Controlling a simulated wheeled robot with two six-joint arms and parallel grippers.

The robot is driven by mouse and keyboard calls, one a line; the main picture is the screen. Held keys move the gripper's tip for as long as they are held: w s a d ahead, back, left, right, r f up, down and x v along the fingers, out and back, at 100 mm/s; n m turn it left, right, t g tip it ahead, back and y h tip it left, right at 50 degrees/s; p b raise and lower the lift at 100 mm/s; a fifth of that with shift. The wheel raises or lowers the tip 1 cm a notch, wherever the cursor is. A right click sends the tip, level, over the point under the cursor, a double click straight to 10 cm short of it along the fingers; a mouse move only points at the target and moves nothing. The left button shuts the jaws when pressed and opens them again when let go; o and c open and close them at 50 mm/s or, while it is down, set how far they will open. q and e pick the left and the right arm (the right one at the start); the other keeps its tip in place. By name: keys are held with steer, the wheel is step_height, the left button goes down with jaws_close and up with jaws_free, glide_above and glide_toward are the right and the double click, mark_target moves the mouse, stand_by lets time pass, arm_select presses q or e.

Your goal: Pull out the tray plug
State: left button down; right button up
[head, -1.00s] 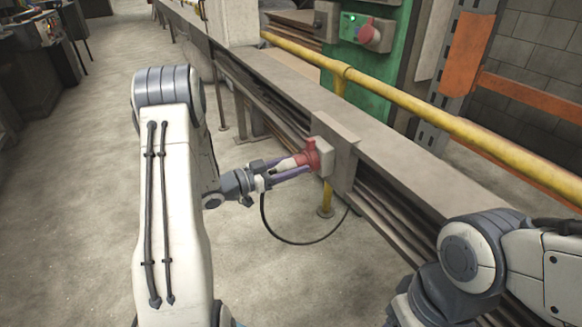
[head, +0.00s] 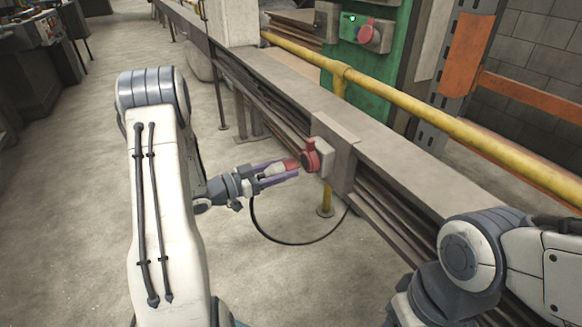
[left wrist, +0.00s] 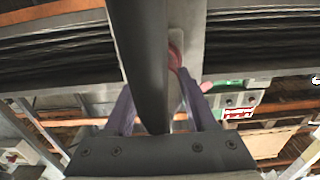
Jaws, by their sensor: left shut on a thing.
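My left gripper (head: 288,172) is shut on the tray plug (head: 277,169), which has a pale body and a red front end. The purple fingers lie along its sides. The plug points at a red socket (head: 311,156) on a grey box on the side of the cable tray. The plug's front now sits just left of the socket, seemingly clear of it. A black cable (head: 285,241) hangs in a loop below the gripper. In the left wrist view, a dark bar-like shape (left wrist: 140,60) hides most of the plug between the fingers. My right gripper is out of view.
The long grey tray (head: 395,165) runs diagonally past the socket, with a yellow rail (head: 420,97) behind it. A green cabinet (head: 375,55) stands farther back. The concrete floor left of the tray is open.

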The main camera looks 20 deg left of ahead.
arm_select(q)
steer(key=shift+v, duration=1.4)
steer(key=shift+f, duration=0.1)
